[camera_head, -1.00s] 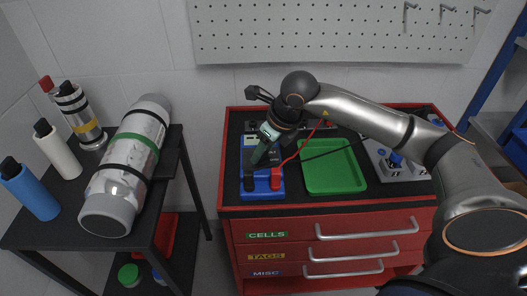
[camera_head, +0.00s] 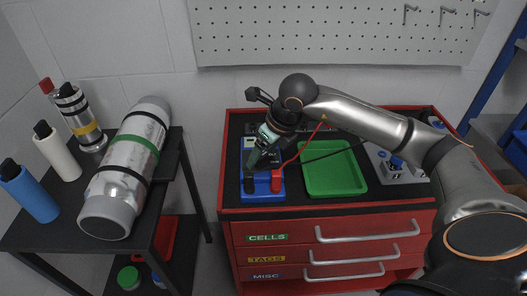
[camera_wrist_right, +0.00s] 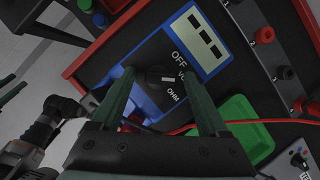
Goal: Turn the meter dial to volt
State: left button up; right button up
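The blue meter (camera_head: 263,186) stands at the left front of the red cabinet's top. In the right wrist view it shows a lit display (camera_wrist_right: 200,44) and a black dial (camera_wrist_right: 163,82) with the labels OFF, V and OHM along its right side. A short white mark on the dial lies near the V, but its exact setting is hard to tell. My right gripper (camera_head: 257,160) is over the meter. Its two green fingers (camera_wrist_right: 160,76) are apart, one on each side of the dial; contact with it cannot be made out.
A green tray (camera_head: 333,172) lies right of the meter. A grey panel (camera_head: 398,170) with knobs stands further right. A dark cart (camera_head: 177,194) with a metal cylinder (camera_head: 131,160) and bottles stands at left.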

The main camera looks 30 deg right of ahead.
jog(key=v, duration=1.2)
jog(key=shift+s+r, duration=0.15)
jog(key=shift+r, duration=0.1)
